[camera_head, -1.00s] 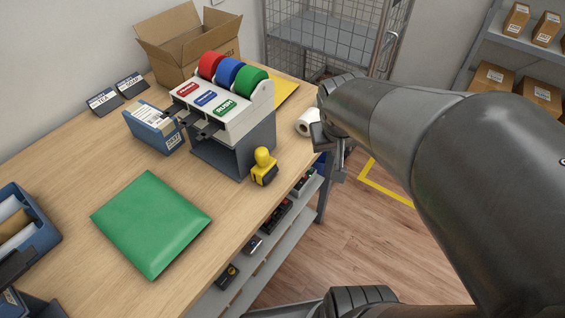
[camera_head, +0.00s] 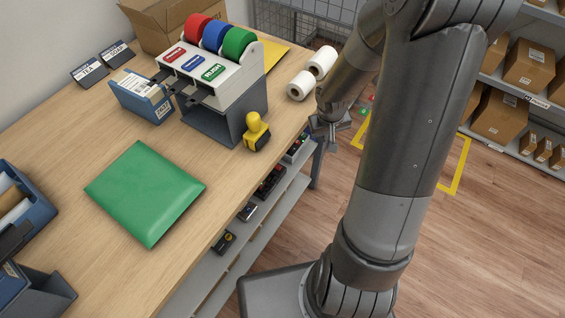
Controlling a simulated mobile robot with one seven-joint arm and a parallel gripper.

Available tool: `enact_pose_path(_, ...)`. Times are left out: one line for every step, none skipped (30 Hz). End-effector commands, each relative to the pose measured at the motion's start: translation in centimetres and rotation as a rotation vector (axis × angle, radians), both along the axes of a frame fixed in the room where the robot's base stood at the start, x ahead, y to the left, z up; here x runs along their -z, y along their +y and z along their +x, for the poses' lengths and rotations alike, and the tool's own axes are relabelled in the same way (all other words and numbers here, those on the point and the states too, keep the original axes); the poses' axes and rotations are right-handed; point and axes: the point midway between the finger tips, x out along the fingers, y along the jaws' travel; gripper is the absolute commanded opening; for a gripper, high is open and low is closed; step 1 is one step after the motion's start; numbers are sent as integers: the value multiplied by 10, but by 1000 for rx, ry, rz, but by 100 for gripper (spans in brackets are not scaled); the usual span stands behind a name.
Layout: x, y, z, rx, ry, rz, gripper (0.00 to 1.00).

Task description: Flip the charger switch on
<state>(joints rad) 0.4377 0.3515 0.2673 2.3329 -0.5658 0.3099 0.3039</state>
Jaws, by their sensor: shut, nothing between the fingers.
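I cannot make out a charger switch for certain. Several small dark devices lie on the grey shelf under the counter. One is a black unit with red parts (camera_head: 269,183), and another, farther back, shows green and red bits (camera_head: 295,149). They are too small to tell which is the charger or how any switch is set. My gripper (camera_head: 328,142) is shut and empty, pointing down just right of the counter's far right edge. It is apart from the devices in the picture. My arm hides part of the floor behind it.
The wooden counter (camera_head: 112,150) bears a green parcel (camera_head: 146,192), a label dispenser (camera_head: 214,85), a yellow stamp (camera_head: 256,131) and two white rolls (camera_head: 300,86). The grey shelf (camera_head: 205,284) runs below its edge. Open floor (camera_head: 480,235) lies right, before shelves of boxes.

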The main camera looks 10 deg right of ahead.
Motion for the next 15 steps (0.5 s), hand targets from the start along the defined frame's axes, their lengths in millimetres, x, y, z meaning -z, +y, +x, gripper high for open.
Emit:
enact_pose_path(13,0,0,-1,10,17,0)
enact_pose_path(19,0,1,-2,13,25,0)
enact_pose_path(27,0,2,-6,16,37,0)
enact_pose_path(33,0,2,-7,19,45,0)
enact_pose_path(39,1,2,-10,21,54,0)
enact_pose_path(47,1,3,-16,22,65,0)
enact_pose_path(53,2,4,-21,24,75,0)
enact_pose_path(59,3,4,-25,25,85,0)
enact_pose_path(66,4,6,-34,23,97,0)
enact_pose_path(72,5,6,-40,23,107,0)
enact_pose_path(77,6,7,-48,21,117,0)
enact_pose_path(85,7,9,-62,18,129,0)
enact_pose_path(91,8,10,-73,15,140,0)
enact_pose_path(96,10,11,-84,10,150,0)
enact_pose_path(104,12,13,-106,2,165,0)
